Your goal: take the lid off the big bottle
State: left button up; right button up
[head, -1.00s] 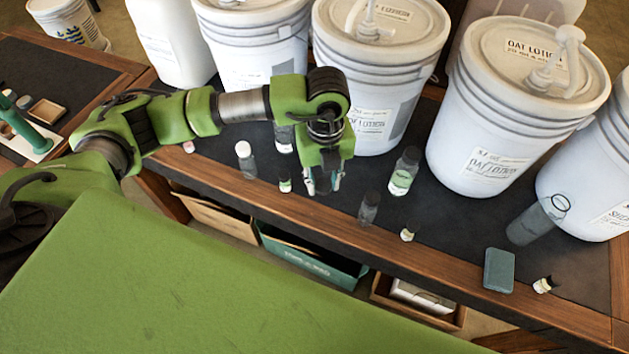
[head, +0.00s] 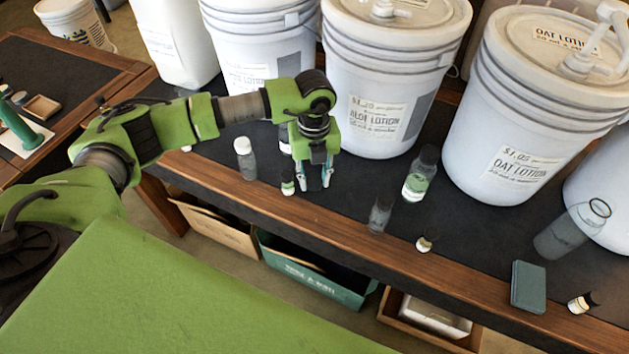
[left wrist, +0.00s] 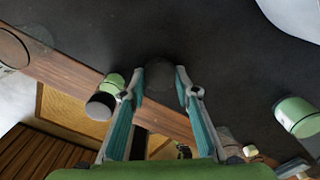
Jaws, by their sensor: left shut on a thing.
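My left gripper (head: 316,178) hangs over the table near its front edge. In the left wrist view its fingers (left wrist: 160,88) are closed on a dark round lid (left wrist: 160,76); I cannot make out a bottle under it. My right gripper is out of view.
Large lotion buckets (head: 385,90) line the back of the table. Boxes (head: 310,275) sit below the table edge.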

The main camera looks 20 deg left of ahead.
pick_arm(q)
jog(key=shift+r, duration=0.15)
jog(key=o, duration=0.8)
jog(key=shift+f, duration=0.2)
jog(key=shift+o, duration=0.8)
jog(key=shift+r, duration=0.1)
